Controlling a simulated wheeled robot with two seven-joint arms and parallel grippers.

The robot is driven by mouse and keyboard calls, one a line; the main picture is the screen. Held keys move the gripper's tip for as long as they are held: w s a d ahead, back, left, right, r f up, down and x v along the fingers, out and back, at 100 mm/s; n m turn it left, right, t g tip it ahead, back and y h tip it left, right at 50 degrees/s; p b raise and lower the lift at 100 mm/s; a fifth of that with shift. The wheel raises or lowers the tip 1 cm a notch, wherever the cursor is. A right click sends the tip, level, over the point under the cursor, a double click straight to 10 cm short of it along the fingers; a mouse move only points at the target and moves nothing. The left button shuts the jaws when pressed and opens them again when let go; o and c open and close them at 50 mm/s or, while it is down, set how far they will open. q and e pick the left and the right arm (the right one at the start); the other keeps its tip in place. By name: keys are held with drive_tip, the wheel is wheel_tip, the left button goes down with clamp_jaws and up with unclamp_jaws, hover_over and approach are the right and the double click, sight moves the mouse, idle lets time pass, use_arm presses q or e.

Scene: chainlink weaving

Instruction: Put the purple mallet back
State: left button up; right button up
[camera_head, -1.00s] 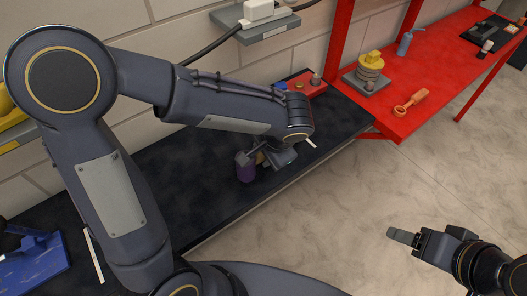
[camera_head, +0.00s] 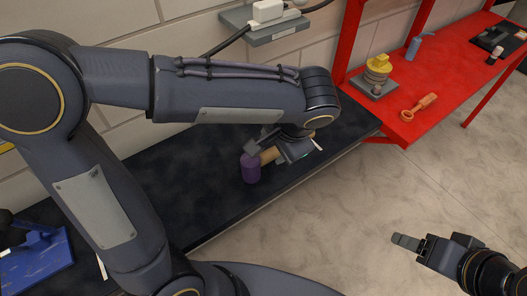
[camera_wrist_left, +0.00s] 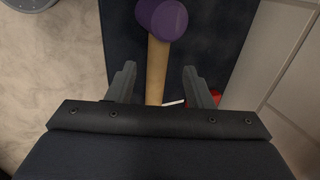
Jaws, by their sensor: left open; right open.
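The purple mallet lies on the dark bench top (camera_head: 180,200). In the head view its purple head (camera_head: 251,170) and part of its tan handle (camera_head: 270,155) show beside my left gripper (camera_head: 272,148). In the left wrist view the mallet head (camera_wrist_left: 162,20) is at the top, and the handle runs down between the two fingers of my left gripper (camera_wrist_left: 158,78). Those fingers are apart, with a gap on each side of the handle. The handle's far end is hidden by the gripper body. My right gripper (camera_head: 405,242) is over the floor at lower right, away from the mallet.
A blue rack (camera_head: 38,262) stands at the bench's left end. A red table (camera_head: 440,75) at right holds a yellow-topped piece (camera_head: 377,68), an orange tool (camera_head: 419,107) and a blue bottle (camera_head: 414,47). A power strip (camera_head: 270,22) is on the wall.

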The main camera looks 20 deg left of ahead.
use_arm(q)
drive_tip(key=s+a+f+n+t+h, duration=0.1)
drive_tip(key=s+a+n+h, duration=0.6)
drive_tip(key=s, duration=0.7)
drive_tip(key=a+n+t, duration=0.1)
drive_tip(key=a+n, duration=0.1)
drive_tip(key=a, duration=0.1)
drive_tip(key=shift+a+t, duration=0.3)
drive_tip(key=shift+t, duration=0.1)
